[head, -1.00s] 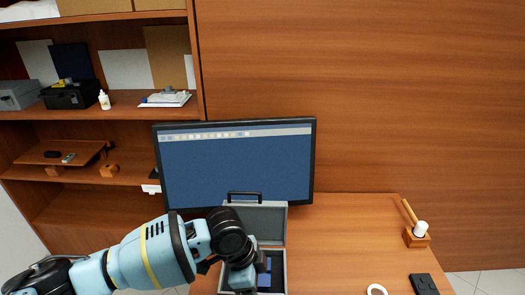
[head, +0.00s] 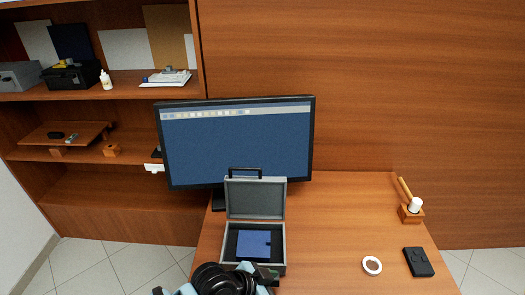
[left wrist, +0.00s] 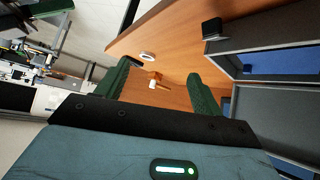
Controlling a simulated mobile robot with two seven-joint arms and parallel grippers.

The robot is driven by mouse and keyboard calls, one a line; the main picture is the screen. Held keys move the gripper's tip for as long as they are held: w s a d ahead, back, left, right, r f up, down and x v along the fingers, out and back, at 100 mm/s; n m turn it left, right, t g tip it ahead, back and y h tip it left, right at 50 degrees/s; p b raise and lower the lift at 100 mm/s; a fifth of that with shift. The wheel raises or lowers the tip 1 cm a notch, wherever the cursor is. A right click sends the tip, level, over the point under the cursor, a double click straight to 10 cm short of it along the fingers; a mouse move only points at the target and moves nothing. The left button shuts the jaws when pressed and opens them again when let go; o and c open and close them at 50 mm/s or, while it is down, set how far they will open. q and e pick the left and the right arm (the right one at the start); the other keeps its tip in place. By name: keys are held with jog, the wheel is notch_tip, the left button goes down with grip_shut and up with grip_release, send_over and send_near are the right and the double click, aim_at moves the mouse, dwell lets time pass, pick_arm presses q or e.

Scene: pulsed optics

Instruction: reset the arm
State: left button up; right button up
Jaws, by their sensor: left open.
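My left arm comes in at the bottom of the head view, in front of the open grey case (head: 255,199). Its wrist partly covers the case's front edge, and its fingertips are hard to make out there. In the left wrist view my left gripper (left wrist: 160,85) has its two green fingers wide apart with nothing between them. The case, with a blue item (head: 253,244) inside, stands at the right of the wrist view (left wrist: 270,48). My right gripper is not in view.
A monitor (head: 236,145) stands behind the case. On the table's right side are a white ring (head: 372,265), a black box (head: 419,262) and a wooden stand with a white-headed tool (head: 411,212). The table between case and ring is clear. Shelves (head: 80,200) stand at left.

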pick_arm(q)
jog(key=s+a+f+n+t+y, duration=0.2)
jog(key=s+a, duration=0.3)
jog(key=a, duration=0.3)
jog(key=s+a+f+n+t+y, duration=0.2)
jog(key=s+a+f+n, duration=0.2)
jog(key=a, duration=0.4)
jog(key=s+a+f+n+t+y, duration=0.1)
jog(key=s+a+f+n+y, duration=0.2)
jog(key=s+a+f, duration=0.2)
jog(key=s+a, duration=0.1)
jog(key=a, duration=0.2)
jog(key=shift+s+a+f+n+t, duration=0.15)
jog(key=shift+s+f+n+t, duration=0.1)
jog(key=shift+s+n+t, duration=0.15)
